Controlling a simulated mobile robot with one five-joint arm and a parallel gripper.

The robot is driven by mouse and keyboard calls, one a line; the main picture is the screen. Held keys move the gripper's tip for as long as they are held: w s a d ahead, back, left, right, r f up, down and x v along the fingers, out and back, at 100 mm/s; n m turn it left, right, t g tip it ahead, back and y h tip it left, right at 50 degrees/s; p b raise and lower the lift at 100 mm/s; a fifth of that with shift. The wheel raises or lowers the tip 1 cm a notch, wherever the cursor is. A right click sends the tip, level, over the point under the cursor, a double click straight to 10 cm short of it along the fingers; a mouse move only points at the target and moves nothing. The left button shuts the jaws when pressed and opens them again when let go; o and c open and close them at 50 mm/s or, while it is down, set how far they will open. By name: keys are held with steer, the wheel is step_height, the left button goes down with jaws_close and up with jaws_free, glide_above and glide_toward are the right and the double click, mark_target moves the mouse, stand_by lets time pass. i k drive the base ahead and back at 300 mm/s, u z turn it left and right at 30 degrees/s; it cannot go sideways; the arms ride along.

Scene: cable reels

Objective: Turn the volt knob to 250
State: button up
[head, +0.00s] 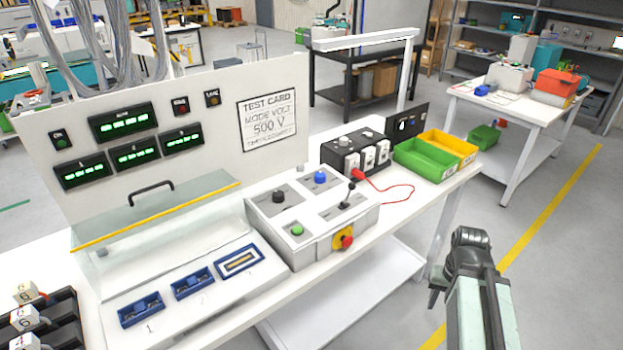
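The white control box (318,241) stands on the bench in the middle of the head view. It carries a black knob (278,197) at left and a blue knob (320,177) behind and right of it. Their scale marks are too small to read, so I cannot tell which is the volt knob or its setting. A white test card (267,119) on the panel seems to read "MODE VOLT 500 V". My gripper (438,286) is at lower right, off the bench's front edge and well apart from the knobs. Its fingers are not clear enough to judge.
The box also has a green button (297,230), a black lever (347,195) and a red stop button (346,239). A red lead (393,188) lies behind it, near green (427,160) and yellow (449,146) bins. A clear guard (155,215) stands left.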

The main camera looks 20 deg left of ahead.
mark_target(321, 177)
steer(key=k, duration=1.15)
steer(key=u, duration=0.7)
steer(key=i, duration=1)
steer(key=z, duration=0.05)
